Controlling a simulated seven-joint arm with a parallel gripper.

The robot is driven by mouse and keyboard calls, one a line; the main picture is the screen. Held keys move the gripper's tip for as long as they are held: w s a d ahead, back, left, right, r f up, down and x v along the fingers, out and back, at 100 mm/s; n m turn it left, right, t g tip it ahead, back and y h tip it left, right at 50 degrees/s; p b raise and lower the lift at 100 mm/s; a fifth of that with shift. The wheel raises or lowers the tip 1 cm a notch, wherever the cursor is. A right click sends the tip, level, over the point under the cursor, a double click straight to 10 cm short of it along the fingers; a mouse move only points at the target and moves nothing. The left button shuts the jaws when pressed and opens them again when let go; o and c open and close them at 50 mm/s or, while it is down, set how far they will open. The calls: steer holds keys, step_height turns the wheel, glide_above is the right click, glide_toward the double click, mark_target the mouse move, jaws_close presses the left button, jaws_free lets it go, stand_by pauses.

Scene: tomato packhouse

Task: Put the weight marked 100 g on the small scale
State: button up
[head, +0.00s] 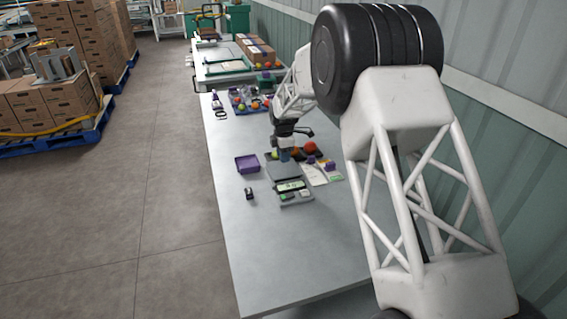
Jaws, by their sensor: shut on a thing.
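The small scale (289,187) stands on the grey table, with a flat dark grey platform at its back and a lit display and buttons at its front. My gripper (285,148) points down over the back edge of the platform. It is shut on a small blue-grey thing (284,156), mostly covered by the fingers. I cannot read any mark on it, nor tell whether it touches the platform. A small black item with a pale top (249,193) stands left of the scale; its marking is too small to read.
A purple tray (247,164) sits left of the scale. Red and green tomatoes (309,148) and a paper card (316,175) lie close on its right. A blue tray (238,103) of coloured produce is farther back. The table's front (290,250) is clear.

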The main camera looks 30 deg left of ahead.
mark_target(283, 168)
steer(key=shift+f, duration=1.7)
steer(key=shift+f, duration=0.1)
steer(key=o, duration=1)
steer(key=shift+f, duration=0.1)
steer(key=shift+o, duration=0.2)
step_height(283, 168, up, 12)
steer(key=shift+r, duration=0.2)
